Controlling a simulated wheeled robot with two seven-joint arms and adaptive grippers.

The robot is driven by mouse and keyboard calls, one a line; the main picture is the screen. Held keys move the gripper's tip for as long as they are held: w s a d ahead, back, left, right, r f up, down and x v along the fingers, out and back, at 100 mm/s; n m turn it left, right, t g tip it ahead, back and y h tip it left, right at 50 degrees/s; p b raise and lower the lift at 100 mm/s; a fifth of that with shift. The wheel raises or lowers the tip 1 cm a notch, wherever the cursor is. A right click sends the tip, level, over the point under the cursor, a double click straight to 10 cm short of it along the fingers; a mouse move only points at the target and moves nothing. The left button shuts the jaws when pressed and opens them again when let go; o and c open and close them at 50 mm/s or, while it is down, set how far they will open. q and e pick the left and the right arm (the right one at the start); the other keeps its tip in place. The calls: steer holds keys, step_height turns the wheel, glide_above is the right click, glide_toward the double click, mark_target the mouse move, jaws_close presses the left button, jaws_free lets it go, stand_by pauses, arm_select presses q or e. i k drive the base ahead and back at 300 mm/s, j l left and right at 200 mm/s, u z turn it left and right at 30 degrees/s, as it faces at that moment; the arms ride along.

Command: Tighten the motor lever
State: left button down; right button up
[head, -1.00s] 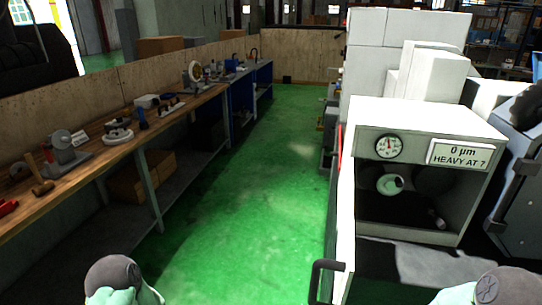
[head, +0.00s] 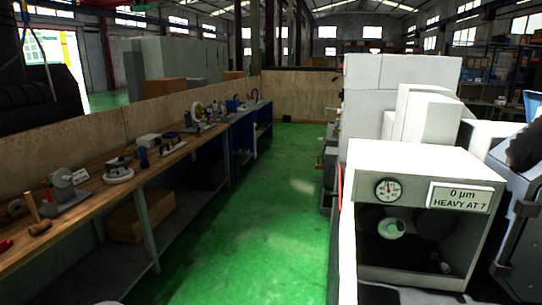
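I cannot make out which part is the motor lever. Neither gripper shows in the head view. Only a small pale piece, probably of my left arm, shows at the bottom edge.
A long wooden workbench (head: 130,184) with tools and fixtures runs along the left wall. A mallet (head: 36,222) lies near its front end. The green floor (head: 255,225) between bench and grinder is clear. A low wooden wall (head: 300,93) closes the far end.

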mark_target(446, 269)
steer(key=k+l+z, duration=0.1)
steer(key=l, duration=0.25)
steer(key=k+l+z, duration=0.1)
steer(key=k+l, duration=0.15)
steer(key=l, duration=0.15)
steer(key=k+l, duration=0.1)
steer(key=l, duration=0.3)
steer(key=k+l+z, duration=0.15)
steer(key=l, duration=0.25)
steer(key=k+l+z, duration=0.1)
steer(key=l, duration=0.3)
steer(key=i+z, duration=0.1)
steer(key=z, duration=0.65)
